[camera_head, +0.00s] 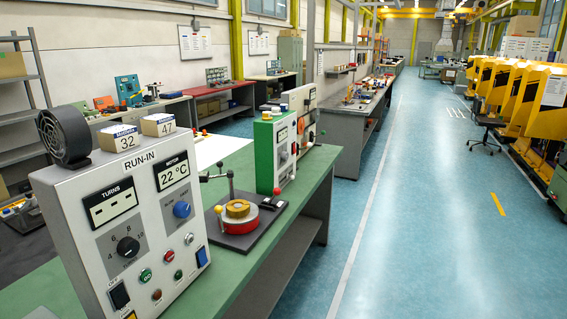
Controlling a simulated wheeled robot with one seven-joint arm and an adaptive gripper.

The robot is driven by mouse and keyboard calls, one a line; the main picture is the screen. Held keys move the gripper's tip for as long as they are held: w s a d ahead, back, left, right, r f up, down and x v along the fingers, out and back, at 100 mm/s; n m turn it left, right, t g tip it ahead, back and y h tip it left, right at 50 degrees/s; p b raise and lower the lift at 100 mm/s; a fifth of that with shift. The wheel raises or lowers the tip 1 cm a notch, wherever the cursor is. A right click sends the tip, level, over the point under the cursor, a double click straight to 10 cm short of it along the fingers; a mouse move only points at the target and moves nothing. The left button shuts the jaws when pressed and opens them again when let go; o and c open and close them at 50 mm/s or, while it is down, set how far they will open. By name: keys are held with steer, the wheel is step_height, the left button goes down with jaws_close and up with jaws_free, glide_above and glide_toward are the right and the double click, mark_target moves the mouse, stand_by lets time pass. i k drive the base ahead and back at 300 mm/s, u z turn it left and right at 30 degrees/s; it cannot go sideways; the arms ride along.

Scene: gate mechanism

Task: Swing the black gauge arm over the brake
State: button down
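The brake (238,212) appears to be the round brass-coloured and red drum on a dark base plate (268,222), on the green bench. Behind the drum stands a thin upright post (231,186) with a dark top. My gripper is not in view.
A grey RUN-IN panel (130,160) with dials, switches and a black fan (64,136) on top stands in front, left of the brake. A green and white instrument (275,152) stands just behind. The blue floor aisle (420,230) on the right is clear.

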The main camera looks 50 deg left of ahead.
mark_target(219, 164)
steer(key=z, duration=0.4)
steer(key=i, duration=1.6)
steer(key=u, duration=3.7)
